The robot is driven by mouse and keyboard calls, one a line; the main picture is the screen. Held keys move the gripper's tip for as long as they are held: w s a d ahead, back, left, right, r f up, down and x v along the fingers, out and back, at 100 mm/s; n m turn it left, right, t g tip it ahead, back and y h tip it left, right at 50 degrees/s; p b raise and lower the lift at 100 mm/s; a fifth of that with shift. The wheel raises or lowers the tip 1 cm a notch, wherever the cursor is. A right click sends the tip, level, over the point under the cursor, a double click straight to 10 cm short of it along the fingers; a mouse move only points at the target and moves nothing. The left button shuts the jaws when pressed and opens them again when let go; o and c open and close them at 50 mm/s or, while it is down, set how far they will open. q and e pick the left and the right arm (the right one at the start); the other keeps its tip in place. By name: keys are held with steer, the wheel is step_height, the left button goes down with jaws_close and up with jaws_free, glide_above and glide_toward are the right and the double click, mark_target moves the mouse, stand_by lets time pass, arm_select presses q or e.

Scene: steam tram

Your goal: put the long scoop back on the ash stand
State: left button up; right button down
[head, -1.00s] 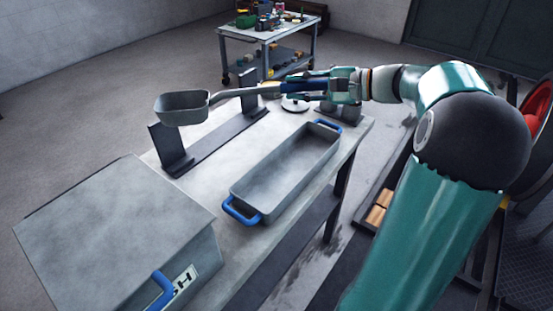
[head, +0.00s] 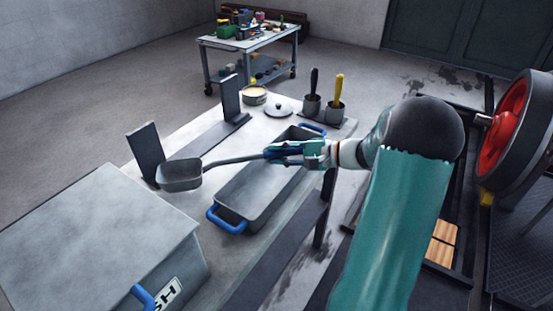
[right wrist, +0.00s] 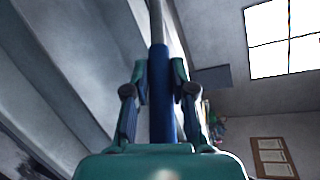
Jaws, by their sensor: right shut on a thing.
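The long scoop (head: 180,175) is a grey metal pan on a long handle with a blue grip. My right gripper (head: 286,152) is shut on the blue grip, which also shows between the fingers in the right wrist view (right wrist: 161,95). The handle crosses above the grey ash tray with blue handles (head: 232,215). The ash stand has two dark upright plates, a near one (head: 146,150) and a far one (head: 231,97), on a dark base strip. The scoop's pan is just in front of the near plate's foot; I cannot tell whether they touch. My left gripper is out of view.
A grey lidded box (head: 95,235) with a blue handle stands at the front left. A red wheel (head: 505,125) is at right.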

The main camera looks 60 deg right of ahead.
steer(key=shift+f, duration=0.3)
steer(key=shift+f+b, duration=0.6)
steer(key=shift+b, duration=0.15)
steer(key=c, duration=1)
jaws_free()
steer(key=shift+a, duration=0.1)
